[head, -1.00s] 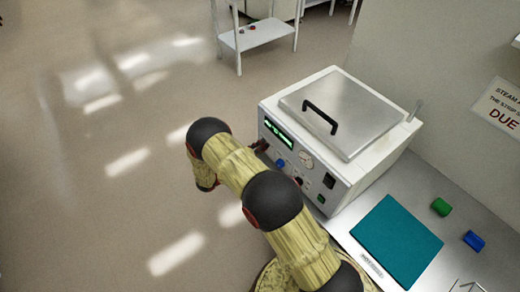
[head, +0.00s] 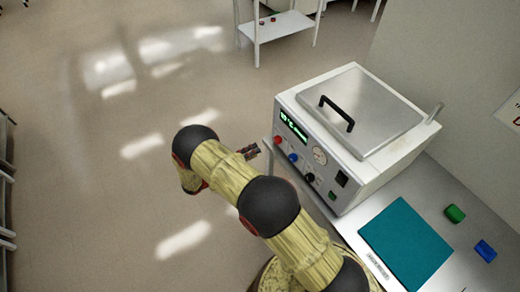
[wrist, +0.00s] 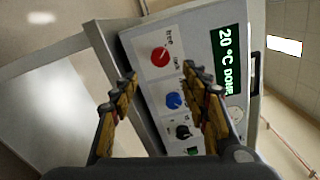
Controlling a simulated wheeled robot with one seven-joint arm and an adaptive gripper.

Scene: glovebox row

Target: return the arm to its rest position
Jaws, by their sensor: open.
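My gripper (head: 249,152) is at the end of my yellow arm, to the left of the front panel of a white machine (head: 395,158) with a metal lid. In the wrist view my gripper (wrist: 163,90) is open, its two fingers apart with nothing between them. Beyond the fingers the panel shows a red knob (wrist: 160,57), a blue knob (wrist: 174,101) and a black knob (wrist: 183,132). Its green display (wrist: 228,62) reads "20 °C DONE". The fingers look apart from the knobs.
The machine stands on a bench with a teal mat (head: 405,243), a green block (head: 454,213) and a blue block (head: 485,250). A small white shelf table (head: 280,27) stands at the back. Open floor lies to the left. A rack (head: 6,190) shows at the left edge.

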